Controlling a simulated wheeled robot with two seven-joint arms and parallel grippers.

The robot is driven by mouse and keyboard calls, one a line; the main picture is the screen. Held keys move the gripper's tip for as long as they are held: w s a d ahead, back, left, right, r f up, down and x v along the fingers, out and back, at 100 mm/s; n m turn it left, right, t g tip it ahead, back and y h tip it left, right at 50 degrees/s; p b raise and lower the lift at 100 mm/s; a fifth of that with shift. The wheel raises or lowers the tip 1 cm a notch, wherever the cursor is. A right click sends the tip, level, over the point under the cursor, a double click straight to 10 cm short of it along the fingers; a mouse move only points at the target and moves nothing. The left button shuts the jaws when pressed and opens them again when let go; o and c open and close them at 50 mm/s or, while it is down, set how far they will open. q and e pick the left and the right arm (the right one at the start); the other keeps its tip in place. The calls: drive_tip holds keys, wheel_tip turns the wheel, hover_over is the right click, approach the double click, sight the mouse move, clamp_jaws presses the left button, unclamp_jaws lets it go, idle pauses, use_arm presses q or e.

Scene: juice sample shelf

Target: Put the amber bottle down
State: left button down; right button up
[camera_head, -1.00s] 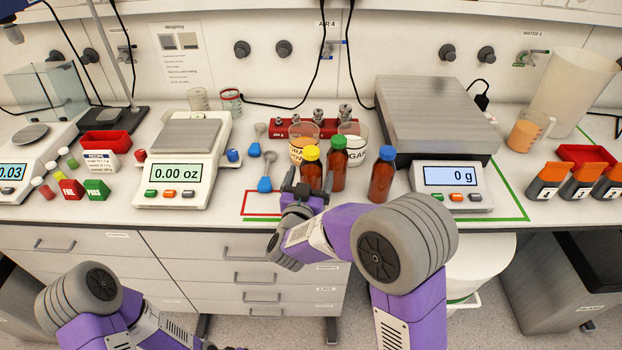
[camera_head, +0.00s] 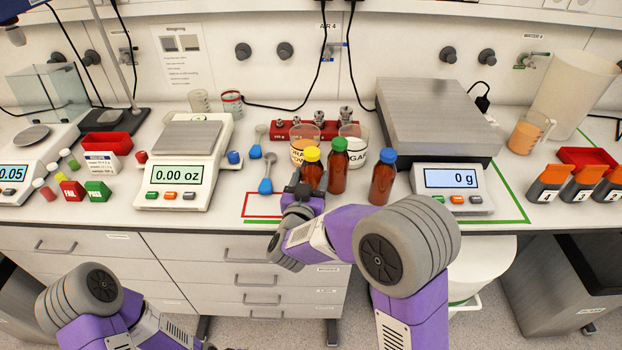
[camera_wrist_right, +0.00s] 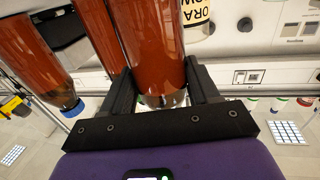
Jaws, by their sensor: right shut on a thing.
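An amber bottle with a yellow cap (camera_head: 312,173) stands upright at the front of the bench, right of a red-outlined rectangle (camera_head: 262,204). My right gripper (camera_head: 305,188) is shut on it from the front. In the right wrist view the bottle (camera_wrist_right: 153,45) is between the two black fingers. Whether its base touches the bench is hidden. A green-capped amber bottle (camera_head: 337,172) stands close to its right, and a blue-capped one (camera_head: 382,182) further right.
Behind the bottles are two labelled beakers, orange (camera_head: 303,140) and sugar (camera_head: 353,143), and a red weight block (camera_head: 285,132). Blue scoops (camera_head: 265,186) lie left of the gripper. Scales stand left (camera_head: 175,172) and right (camera_head: 455,180). The red rectangle's inside is mostly bare.

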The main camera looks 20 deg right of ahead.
sight(307, 157)
drive_tip(key=r+p, duration=0.1)
drive_tip(key=r, duration=0.2)
drive_tip(key=r+p, duration=0.1)
drive_tip(key=r, duration=0.2)
drive_tip(key=r+p, duration=0.1)
drive_tip(key=r, duration=0.2)
drive_tip(key=shift+w+a+r, duration=0.1)
drive_tip(key=shift+a+r, duration=0.1)
drive_tip(key=shift+a, duration=0.2)
drive_tip(key=a, duration=0.9)
drive_tip(key=f+b, duration=0.1)
drive_tip(key=f, duration=0.2)
drive_tip(key=f+b, duration=0.1)
drive_tip(key=f, duration=0.2)
drive_tip(key=f+b, duration=0.1)
drive_tip(key=f, duration=0.2)
drive_tip(key=shift+w+a+f, duration=0.25)
drive_tip(key=shift+w+a, duration=0.05)
drive_tip(key=shift+r, duration=0.1)
